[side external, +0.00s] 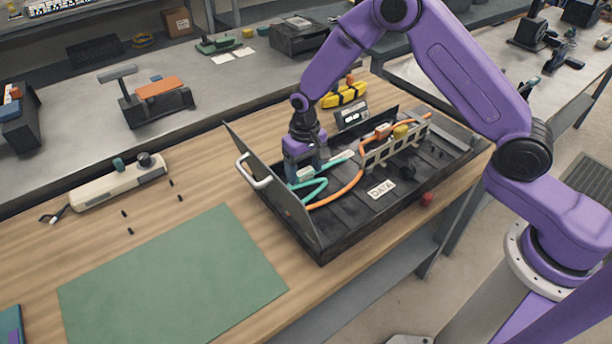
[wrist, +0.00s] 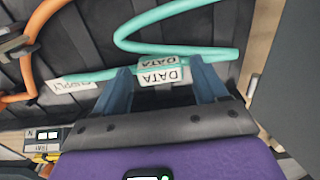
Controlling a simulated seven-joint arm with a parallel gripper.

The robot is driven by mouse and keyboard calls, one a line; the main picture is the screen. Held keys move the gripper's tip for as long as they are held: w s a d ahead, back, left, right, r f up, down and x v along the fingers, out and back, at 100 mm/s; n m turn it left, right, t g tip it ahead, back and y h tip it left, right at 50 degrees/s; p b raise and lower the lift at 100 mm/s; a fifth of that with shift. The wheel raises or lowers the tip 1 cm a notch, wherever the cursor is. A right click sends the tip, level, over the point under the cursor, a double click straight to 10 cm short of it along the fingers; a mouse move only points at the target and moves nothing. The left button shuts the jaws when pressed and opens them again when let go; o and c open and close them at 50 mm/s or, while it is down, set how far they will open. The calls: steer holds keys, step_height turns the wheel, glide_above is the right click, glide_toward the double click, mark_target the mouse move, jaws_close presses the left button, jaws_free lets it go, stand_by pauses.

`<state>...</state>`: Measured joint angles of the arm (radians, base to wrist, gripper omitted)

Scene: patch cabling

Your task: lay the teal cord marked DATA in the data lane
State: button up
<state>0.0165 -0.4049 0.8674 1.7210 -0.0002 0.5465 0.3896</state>
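The teal cord (side external: 316,194) lies in a zigzag at the left end of the black open case, beside my gripper. In the wrist view the teal cord (wrist: 215,52) crosses beyond my fingertips, with a white DATA tag (wrist: 160,75) on it. My gripper (wrist: 161,68) is open, its two blue fingers apart on either side of the tag. In the side view my gripper (side external: 305,178) points down into the case and hides part of the cord. A white DATA label (side external: 381,188) lies on the case floor near the front edge.
An orange cord (side external: 345,193) runs to a pale slotted rack (side external: 395,146). A SUPPLY label (wrist: 85,85) shows in the wrist view. A green mat (side external: 175,280) leaves clear table at left.

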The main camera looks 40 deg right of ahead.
mark_target(305, 171)
steer(key=shift+s+f, duration=0.3)
steer(key=shift+f, duration=0.45)
steer(key=c, duration=0.7)
steer(key=shift+r, duration=0.25)
steer(key=shift+w+r, duration=0.1)
steer(key=shift+r, duration=0.2)
jaws_close()
steer(key=shift+w+r, duration=0.15)
steer(key=shift+r, duration=1.9)
